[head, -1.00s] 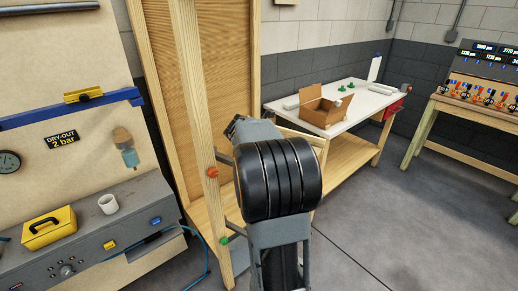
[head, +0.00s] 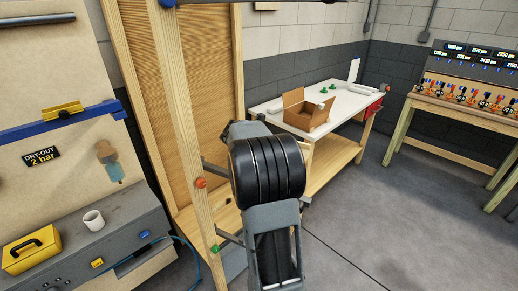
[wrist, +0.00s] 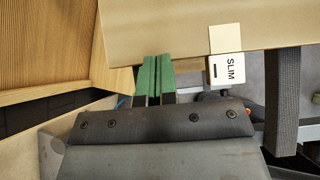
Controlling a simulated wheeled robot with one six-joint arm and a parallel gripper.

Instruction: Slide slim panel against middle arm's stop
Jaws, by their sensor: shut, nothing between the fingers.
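The slim panel (wrist: 190,28) is a pale tan board across the top of the wrist view, with a white SLIM tag (wrist: 226,68) on its near edge. My gripper (wrist: 155,62) has its green fingers together and empty, with the tips at that edge. I cannot tell whether they touch it. In the head view my black and grey arm hides the gripper, and I cannot make out the panel. A wooden post (head: 178,120) carries an orange knob (head: 201,183) and a green knob (head: 215,248), with grey bars beside them. I cannot identify the middle arm's stop.
A dark grey bar (wrist: 284,100) stands at the right of the wrist view. The head view shows a white table (head: 270,106) with a cardboard box (head: 308,112), a grey console (head: 110,240) at left, and a gauge bench (head: 462,108) at right. Floor at right is clear.

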